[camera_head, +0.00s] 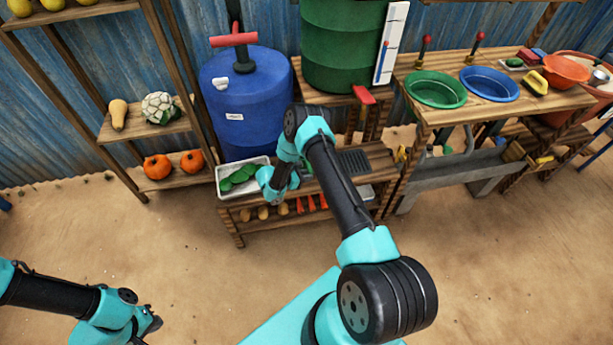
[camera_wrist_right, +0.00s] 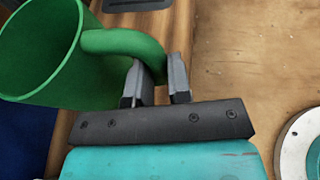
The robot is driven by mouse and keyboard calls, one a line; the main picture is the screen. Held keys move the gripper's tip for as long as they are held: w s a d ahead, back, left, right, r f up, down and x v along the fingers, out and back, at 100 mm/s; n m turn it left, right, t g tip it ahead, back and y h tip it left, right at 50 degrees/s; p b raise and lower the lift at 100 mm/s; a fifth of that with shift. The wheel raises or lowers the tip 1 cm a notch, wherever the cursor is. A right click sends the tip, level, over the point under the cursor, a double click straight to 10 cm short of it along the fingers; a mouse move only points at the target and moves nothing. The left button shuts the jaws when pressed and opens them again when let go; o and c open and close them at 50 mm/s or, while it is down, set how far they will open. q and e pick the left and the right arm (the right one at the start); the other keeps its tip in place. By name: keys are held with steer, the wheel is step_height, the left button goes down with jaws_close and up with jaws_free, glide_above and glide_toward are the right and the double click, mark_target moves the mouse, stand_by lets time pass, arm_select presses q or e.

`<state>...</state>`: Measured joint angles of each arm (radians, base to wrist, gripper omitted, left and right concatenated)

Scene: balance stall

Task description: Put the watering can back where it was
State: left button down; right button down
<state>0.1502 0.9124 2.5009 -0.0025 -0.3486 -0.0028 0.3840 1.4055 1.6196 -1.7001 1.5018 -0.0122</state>
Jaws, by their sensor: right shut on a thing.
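In the right wrist view, a green can-like vessel (camera_wrist_right: 55,60) with a wide round mouth and a thick curved handle is at the upper left. My right gripper (camera_wrist_right: 155,85) has its two fingers around the handle and is shut on it. No spout shows there. In the head view my right gripper (camera_head: 272,192) is low over the front bench, beside the white tray; the arm hides most of the fingers and I cannot make out the vessel. My left gripper (camera_head: 150,327) is empty-looking above the sandy ground at the lower left; its jaws are unclear.
The bench (camera_head: 235,222) carries the white tray (camera_head: 222,195) of green produce and a dark grate (camera_head: 354,162). A blue barrel (camera_head: 243,90) and green barrel (camera_head: 340,45) stand behind. At right, a table (camera_head: 440,118) holds two basins. Open sand lies in front.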

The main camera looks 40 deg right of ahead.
stand_by(0.3)
steer(key=c, duration=1.1)
jaws_free()
steer(key=shift+f, duration=0.15)
steer(key=shift+o, duration=0.2)
steer(key=shift+r, duration=0.2)
steer(key=v, duration=1.2)
